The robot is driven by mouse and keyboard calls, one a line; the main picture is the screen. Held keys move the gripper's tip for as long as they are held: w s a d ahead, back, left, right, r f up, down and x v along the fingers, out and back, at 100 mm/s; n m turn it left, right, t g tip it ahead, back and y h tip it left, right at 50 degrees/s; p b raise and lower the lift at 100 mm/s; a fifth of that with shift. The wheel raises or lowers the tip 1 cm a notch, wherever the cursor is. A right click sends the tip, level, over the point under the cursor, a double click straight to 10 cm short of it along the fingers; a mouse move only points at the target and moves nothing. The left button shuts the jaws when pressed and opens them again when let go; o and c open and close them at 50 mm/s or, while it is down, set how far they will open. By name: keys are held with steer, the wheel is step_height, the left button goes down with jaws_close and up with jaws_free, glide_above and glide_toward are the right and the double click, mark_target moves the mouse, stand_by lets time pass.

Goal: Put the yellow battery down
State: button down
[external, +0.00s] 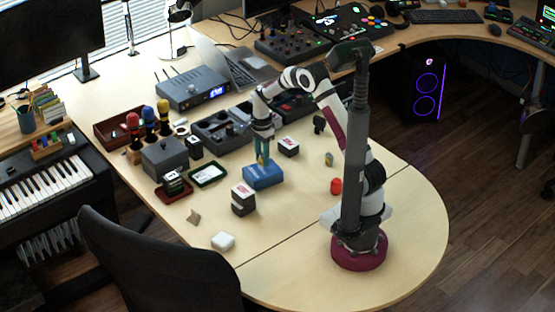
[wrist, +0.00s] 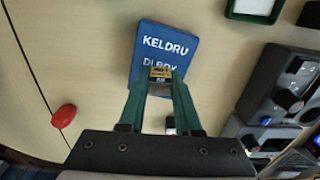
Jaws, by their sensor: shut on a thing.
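My gripper (external: 263,158) has green fingers pointing down over the blue box (external: 262,178). In the wrist view my gripper (wrist: 160,85) is shut on the yellow battery (wrist: 161,72), a small block with a yellow top and dark print at the fingertips. I cannot tell whether the battery touches the box top. The battery is too small and covered to make out in the external view.
A black-and-white box (external: 243,200) stands left of the blue box, and another small box (external: 288,147) stands behind it to the right. A red round object (external: 336,186) lies to the right. A green-framed tray (external: 208,174) lies to the left.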

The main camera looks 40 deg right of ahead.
steer(key=shift+f, duration=0.75)
steer(key=shift+f, duration=0.1)
steer(key=c, duration=0.6)
jaws_free()
step_height(320, 180, up, 12)
steer(key=shift+r, duration=0.15)
steer(key=s+a+r+n+y, duration=0.1)
steer(key=s+r+n, duration=0.2)
steer(key=s, duration=0.6)
steer(key=s+r+n, duration=0.4)
steer(key=s, duration=0.5)
steer(key=s+f+n, duration=0.1)
steer(key=s+n, duration=0.1)
steer(key=s, duration=0.4)
steer(key=s+a+f+n, duration=0.1)
steer(key=s+n, duration=0.2)
steer(key=s, duration=0.4)
steer(key=shift+a+f+y, duration=0.2)
steer(key=shift+f+y, duration=0.15)
steer(key=shift+y, duration=0.05)
